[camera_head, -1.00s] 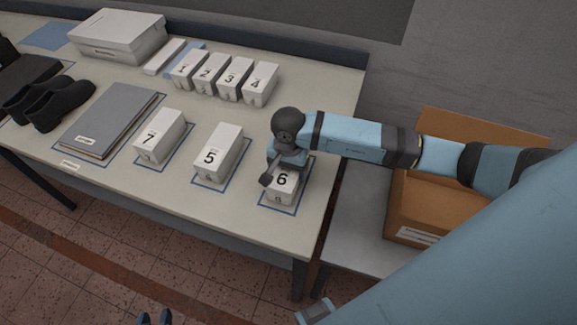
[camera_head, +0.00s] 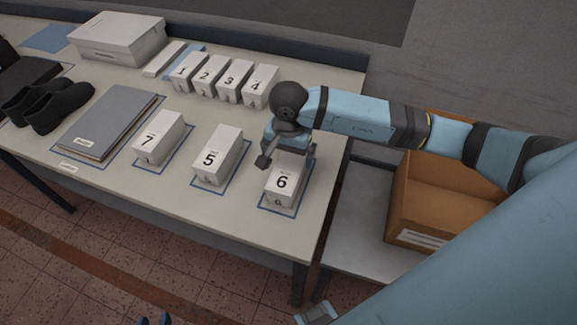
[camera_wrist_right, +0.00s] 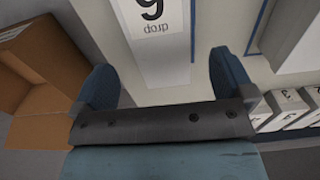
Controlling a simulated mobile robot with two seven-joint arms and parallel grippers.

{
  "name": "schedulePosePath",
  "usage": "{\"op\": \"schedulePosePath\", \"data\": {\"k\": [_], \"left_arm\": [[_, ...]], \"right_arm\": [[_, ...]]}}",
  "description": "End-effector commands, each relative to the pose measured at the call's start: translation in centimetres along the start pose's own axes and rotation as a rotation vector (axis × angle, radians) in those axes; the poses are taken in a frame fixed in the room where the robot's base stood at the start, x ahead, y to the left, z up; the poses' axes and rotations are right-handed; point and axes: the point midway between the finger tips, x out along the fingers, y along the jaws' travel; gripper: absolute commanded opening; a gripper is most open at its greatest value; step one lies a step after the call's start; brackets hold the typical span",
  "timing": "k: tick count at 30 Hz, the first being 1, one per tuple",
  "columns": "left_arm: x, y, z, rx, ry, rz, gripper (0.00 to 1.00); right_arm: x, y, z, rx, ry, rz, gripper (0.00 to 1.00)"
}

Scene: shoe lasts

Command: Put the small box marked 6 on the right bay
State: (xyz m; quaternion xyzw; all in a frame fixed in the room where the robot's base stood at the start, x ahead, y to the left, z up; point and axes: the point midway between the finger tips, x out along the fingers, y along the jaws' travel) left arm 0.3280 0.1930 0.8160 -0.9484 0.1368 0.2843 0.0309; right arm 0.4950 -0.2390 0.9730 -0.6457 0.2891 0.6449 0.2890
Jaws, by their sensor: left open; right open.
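The small white box marked 6 (camera_head: 283,184) stands upright inside the rightmost blue-outlined bay (camera_head: 270,208) on the table. It also shows upside down in the right wrist view (camera_wrist_right: 155,35). My right gripper (camera_head: 288,155) is above and behind this box, open and empty; in the right wrist view its two fingers (camera_wrist_right: 162,75) are spread apart, with the box beyond them. The gripper hides the box's far end in the head view. My left gripper (camera_head: 153,320) barely shows at the bottom edge, open, away from the table.
Boxes marked 5 (camera_head: 217,155) and 7 (camera_head: 158,138) stand in outlined bays to the left. Several small numbered boxes (camera_head: 222,78) line the back. A grey folder (camera_head: 108,122), black shoes (camera_head: 55,105) and a large white box (camera_head: 117,38) are further left. An orange-brown carton (camera_head: 440,190) stands right.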

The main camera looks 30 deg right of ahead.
Motion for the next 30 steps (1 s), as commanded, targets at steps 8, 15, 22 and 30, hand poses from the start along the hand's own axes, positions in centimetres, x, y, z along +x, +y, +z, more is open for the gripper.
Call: {"op": "schedulePosePath", "data": {"k": [8, 15, 22, 30], "left_arm": [[0.5, 0.0, 1.0, 0.000, -0.007, 0.000, 0.43], [0.5, 0.0, 0.9, 0.000, -0.006, 0.000, 0.43], [0.4, -0.1, 0.7, 0.000, -0.001, -0.001, 0.43], [0.4, -0.1, 0.5, 0.000, 0.002, -0.001, 0.43]], "right_arm": [[-4.4, 0.0, 0.0, -0.001, 0.001, -0.002, 1.00], [-5.2, 0.0, 0.0, 0.000, -0.001, 0.001, 1.00], [-5.2, 0.0, 0.0, 0.000, -0.001, 0.001, 1.00], [-5.2, 0.0, 0.0, 0.000, -0.001, 0.001, 1.00]]}}
